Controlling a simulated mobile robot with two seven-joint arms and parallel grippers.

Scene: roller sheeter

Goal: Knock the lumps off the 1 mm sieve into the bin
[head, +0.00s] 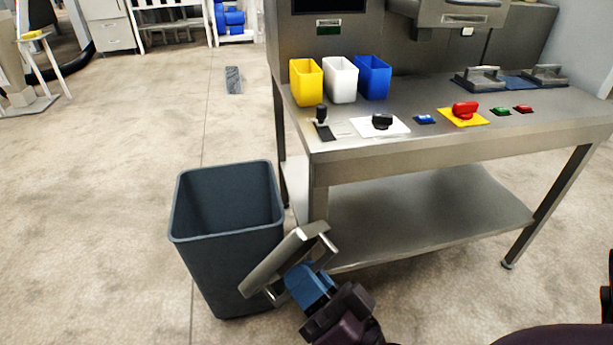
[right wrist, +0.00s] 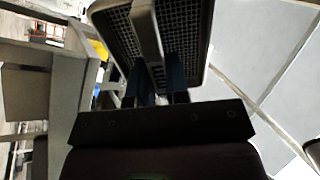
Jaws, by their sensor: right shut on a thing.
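The sieve (head: 279,262) is a grey metal frame, held tilted and seen nearly edge-on in the head view. In the right wrist view its mesh (right wrist: 186,28) and the bar across it show close up. My right gripper (head: 302,280) is shut on the sieve's bar, with blue fingers on either side of it. The bin (head: 222,262) is a dark blue-grey open tub on the floor. The sieve overlaps the bin's right front side in the picture; whether they touch I cannot tell. No lumps can be made out. My left gripper is not in view.
A steel bench (head: 440,140) with a lower shelf (head: 430,215) stands right behind the bin. Yellow (head: 306,84), white (head: 341,82) and blue (head: 373,78) cups stand on it near several controls. The floor left of the bin is clear.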

